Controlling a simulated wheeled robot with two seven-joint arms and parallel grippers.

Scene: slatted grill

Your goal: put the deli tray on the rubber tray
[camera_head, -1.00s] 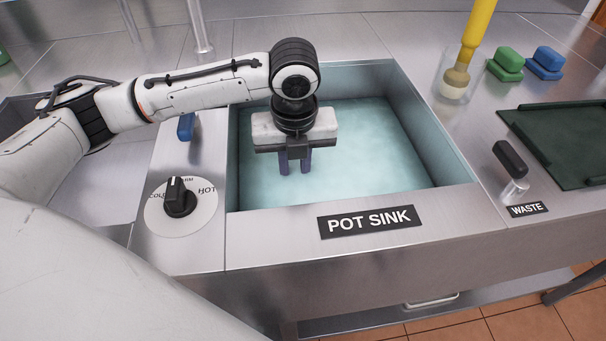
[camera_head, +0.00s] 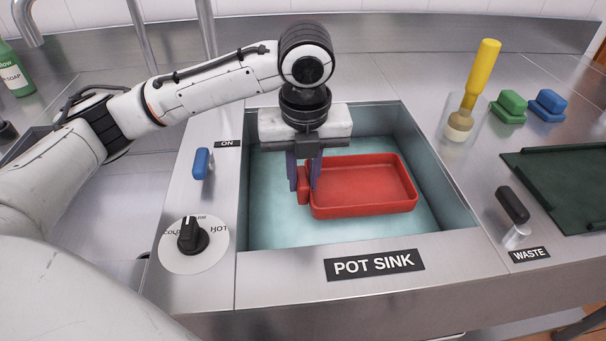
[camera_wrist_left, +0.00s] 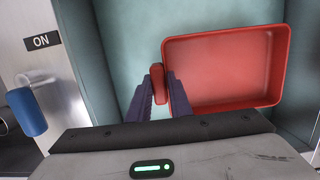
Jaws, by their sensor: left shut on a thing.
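The red deli tray (camera_head: 362,212) is a shallow rectangular dish with a small handle block on its left side. It appears roughly level above the water inside the pot sink, and it also fills the upper right of the left wrist view (camera_wrist_left: 222,105). My left gripper (camera_head: 304,186) points down and is shut on that handle; in the left wrist view its dark fingers (camera_wrist_left: 160,92) stand either side of it. The dark green rubber tray (camera_head: 575,180) lies flat on the counter to the right of the sink, cut off by the picture's edge. My right gripper is not seen.
The pot sink (camera_head: 455,215) has raised steel walls around bluish water. Between it and the rubber tray stands a black-handled waste lever (camera_head: 512,207). A yellow-handled brush in a clear holder (camera_head: 463,120) and green (camera_head: 509,105) and blue sponges (camera_head: 547,104) stand behind.

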